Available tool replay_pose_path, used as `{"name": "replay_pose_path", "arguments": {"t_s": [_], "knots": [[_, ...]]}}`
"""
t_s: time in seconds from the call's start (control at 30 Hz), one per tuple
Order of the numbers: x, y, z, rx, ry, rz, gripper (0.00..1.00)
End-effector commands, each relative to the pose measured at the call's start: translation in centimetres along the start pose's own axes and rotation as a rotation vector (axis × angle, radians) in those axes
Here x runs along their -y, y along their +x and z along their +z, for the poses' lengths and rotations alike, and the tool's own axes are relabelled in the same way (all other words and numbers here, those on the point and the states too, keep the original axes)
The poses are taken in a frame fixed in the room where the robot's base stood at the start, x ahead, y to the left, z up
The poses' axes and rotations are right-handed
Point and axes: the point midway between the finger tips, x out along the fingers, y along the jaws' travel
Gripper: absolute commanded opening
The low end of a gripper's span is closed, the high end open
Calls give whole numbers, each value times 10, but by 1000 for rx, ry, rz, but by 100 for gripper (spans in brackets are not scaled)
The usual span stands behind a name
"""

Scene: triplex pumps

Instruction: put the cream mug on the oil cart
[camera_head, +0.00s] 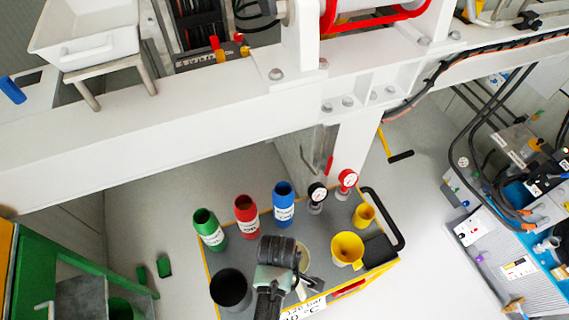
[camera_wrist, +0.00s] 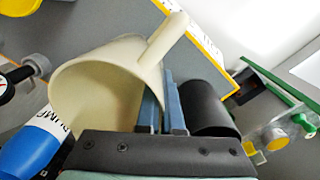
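The cream mug (camera_wrist: 110,80) fills the left middle of the wrist view, its mouth toward the camera and its handle pointing to the upper right. My gripper (camera_wrist: 160,88) has its two narrow blue-grey fingers close together at the mug's right wall, with the wall pinched between them. In the head view the mug (camera_head: 304,258) is partly hidden behind my gripper (camera_head: 303,280), over the oil cart. The oil cart (camera_head: 383,268) has a grey top with a yellow edge. I cannot tell whether the mug's base touches the cart top.
On the cart stand green (camera_head: 209,229), red (camera_head: 246,215) and blue (camera_head: 284,204) bottles, a black container (camera_head: 230,290), two yellow vessels (camera_head: 347,249) and two gauges (camera_head: 347,180). A white beam (camera_head: 180,135) crosses behind and above. A black cart handle (camera_head: 393,220) is at right.

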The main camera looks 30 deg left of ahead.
Motion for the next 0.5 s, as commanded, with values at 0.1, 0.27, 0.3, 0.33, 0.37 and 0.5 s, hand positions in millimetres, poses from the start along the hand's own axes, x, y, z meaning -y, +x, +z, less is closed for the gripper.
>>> {"name": "replay_pose_path", "arguments": {"t_s": [0.1,0.27,0.3,0.33,0.37,0.5], "knots": [[0,14,0,1,1,0,0],[1,33,0,1,1,-1,0],[1,40,0,1,1,-1,0],[1,44,0,2,1,-2,0],[1,48,0,1,1,0,0],[0,54,0,0,2,2,0]]}}
